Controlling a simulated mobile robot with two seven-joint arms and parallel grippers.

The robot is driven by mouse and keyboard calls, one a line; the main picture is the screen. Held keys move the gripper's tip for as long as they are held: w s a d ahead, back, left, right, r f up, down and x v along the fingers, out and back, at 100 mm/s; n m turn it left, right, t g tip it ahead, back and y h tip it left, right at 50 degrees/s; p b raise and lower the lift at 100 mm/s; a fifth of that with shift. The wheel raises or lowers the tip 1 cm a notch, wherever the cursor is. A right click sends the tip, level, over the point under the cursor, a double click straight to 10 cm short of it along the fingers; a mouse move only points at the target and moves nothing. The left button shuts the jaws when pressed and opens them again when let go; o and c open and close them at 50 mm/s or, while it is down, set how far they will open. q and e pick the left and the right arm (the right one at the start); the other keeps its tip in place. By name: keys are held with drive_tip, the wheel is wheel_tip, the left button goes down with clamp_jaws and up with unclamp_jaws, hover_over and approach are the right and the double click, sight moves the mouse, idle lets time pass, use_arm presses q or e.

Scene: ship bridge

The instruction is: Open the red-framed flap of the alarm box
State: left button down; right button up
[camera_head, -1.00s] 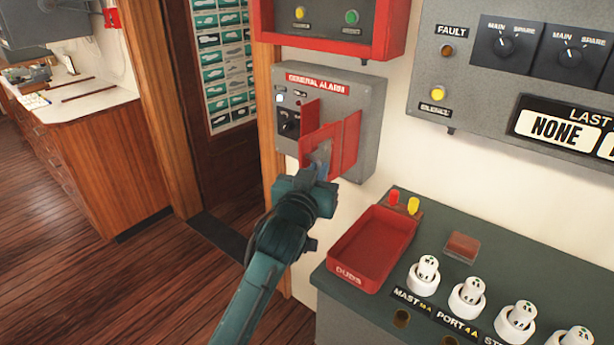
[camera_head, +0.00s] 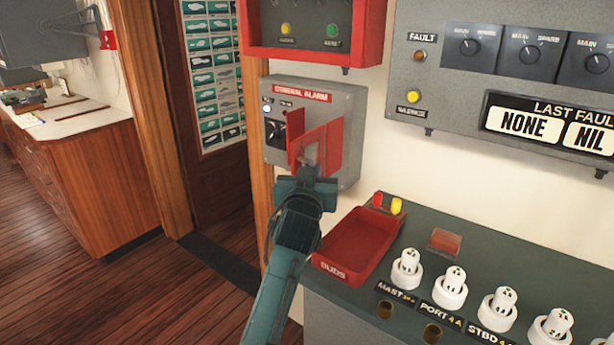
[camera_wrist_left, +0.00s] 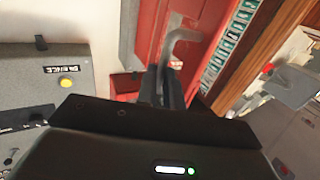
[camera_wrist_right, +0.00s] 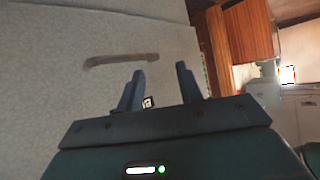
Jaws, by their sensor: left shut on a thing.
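The grey general alarm box (camera_head: 352,100) is on the wall at the centre of the head view. Its red-framed flap (camera_head: 328,138) stands out from the box front at an angle, and a dark switch shows to its left. My left gripper (camera_head: 309,168) is at the flap's near side, shut on its grey handle. The left wrist view shows the red flap (camera_wrist_left: 150,30) and the bent grey handle (camera_wrist_left: 180,42) at the fingers (camera_wrist_left: 163,88). My right gripper (camera_wrist_right: 158,88) is open and empty, facing a pale surface; it is outside the head view.
A red-framed panel (camera_head: 262,52) hangs just above the box. A grey fault panel (camera_head: 408,100) is to the right. Below right, a console (camera_head: 350,295) carries a red tray (camera_head: 322,262) and several white plugs. A doorway and wooden floor (camera_head: 60,290) lie left.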

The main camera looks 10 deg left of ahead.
use_arm(q)
drive_tip(key=shift+r, duration=0.1)
use_arm(e)
drive_tip(key=shift+r, duration=0.1)
use_arm(q)
drive_tip(key=c, duration=1.5)
unclamp_jaws()
drive_tip(key=shift+w, duration=0.1)
use_arm(e)
drive_tip(key=shift+w, duration=0.1)
